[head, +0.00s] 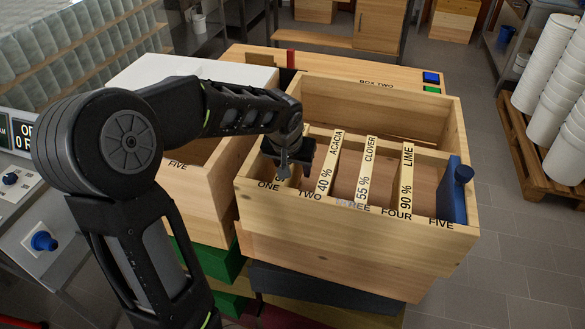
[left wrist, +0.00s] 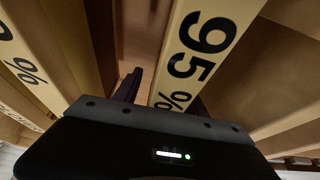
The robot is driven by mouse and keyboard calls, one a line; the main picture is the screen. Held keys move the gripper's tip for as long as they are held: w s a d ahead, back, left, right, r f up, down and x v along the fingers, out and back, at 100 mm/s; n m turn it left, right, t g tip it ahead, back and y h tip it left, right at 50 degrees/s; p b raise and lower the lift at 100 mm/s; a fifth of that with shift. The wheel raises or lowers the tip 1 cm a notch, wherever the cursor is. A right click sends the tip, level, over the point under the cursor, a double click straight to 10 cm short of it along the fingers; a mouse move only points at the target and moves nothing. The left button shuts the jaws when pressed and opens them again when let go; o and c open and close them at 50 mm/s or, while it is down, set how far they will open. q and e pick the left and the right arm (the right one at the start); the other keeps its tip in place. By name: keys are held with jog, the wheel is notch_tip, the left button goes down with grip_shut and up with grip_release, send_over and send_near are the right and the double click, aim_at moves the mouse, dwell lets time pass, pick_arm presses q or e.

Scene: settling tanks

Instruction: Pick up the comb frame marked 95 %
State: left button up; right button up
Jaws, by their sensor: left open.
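The comb frame marked 95 % (left wrist: 196,55) is a pale wooden bar with black print, standing in the wooden box (head: 330,230). In the head view only its end with a % sign (head: 281,179) shows, by the word ONE; my left gripper (head: 287,160) hides the rest. My left gripper is low over this frame. In the left wrist view its dark fingers (left wrist: 163,95) are open, one on either side of the 95 % bar. I cannot tell whether they touch it. My right gripper is not in view.
Frames marked ACACIA 40 % (head: 328,165), CLOVER 55 % (head: 365,172) and LIME 90 % (head: 406,180) stand to the right in the same box. A blue piece (head: 455,190) is at its right end. Another wooden box (head: 190,190) adjoins on the left.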

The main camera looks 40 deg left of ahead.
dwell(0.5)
pick_arm(q)
grip_shut()
dwell(0.3)
jog(key=shift+r, duration=0.1)
dwell(0.9)
